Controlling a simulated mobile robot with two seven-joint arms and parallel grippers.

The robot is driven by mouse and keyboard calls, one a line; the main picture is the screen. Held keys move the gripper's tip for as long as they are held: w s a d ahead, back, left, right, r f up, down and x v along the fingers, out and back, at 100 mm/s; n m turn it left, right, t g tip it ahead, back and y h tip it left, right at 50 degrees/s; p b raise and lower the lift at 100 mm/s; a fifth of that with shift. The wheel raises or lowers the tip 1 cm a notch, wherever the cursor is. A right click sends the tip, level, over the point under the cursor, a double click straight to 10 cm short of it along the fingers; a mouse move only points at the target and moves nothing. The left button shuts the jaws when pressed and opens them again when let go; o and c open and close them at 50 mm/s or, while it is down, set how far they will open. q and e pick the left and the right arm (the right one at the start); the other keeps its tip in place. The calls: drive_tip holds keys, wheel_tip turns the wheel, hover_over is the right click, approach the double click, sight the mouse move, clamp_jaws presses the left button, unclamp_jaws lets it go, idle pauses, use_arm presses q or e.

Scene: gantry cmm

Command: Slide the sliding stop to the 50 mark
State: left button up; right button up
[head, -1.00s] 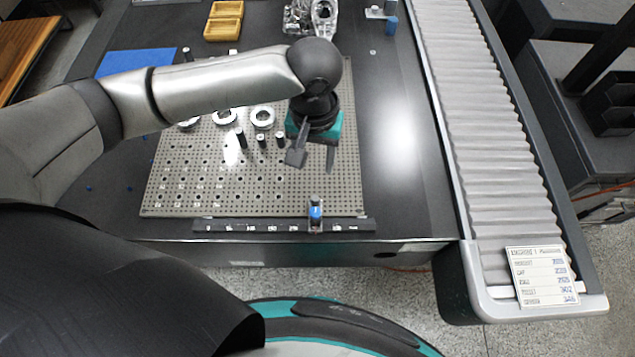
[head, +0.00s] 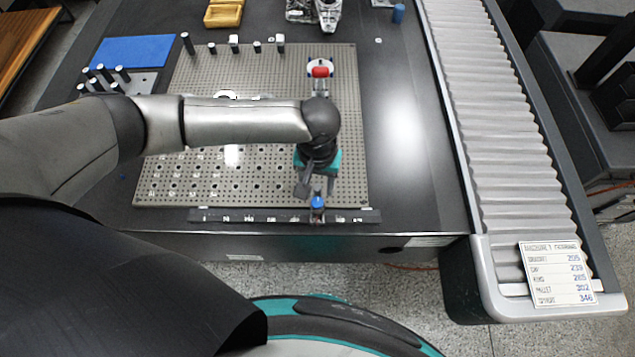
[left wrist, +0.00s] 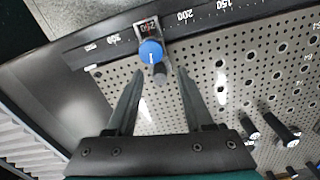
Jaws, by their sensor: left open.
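The dark rail (head: 270,216) with white number marks runs along the front edge of the perforated plate. It also shows in the left wrist view (left wrist: 85,58). The sliding stop (head: 318,204), with a blue knob, sits on the right half of the rail. In the left wrist view the stop (left wrist: 151,50) is at the 250 mark, between 200 and 300. The 50 mark (head: 226,217) is near the rail's left end. My left gripper (head: 316,191) is open just behind the stop, its fingers (left wrist: 160,73) pointing at the knob, without a grip on it. My right gripper is not in view.
The perforated plate (head: 215,185) carries several short posts at its back and a red-topped part (head: 320,72). A blue mat (head: 135,50) and a yellow tray (head: 224,13) lie farther back. A roller conveyor (head: 490,110) with a written card (head: 557,273) stands at the right.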

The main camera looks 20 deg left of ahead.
use_arm(q)
clamp_jaws()
idle(0.4)
idle(1.0)
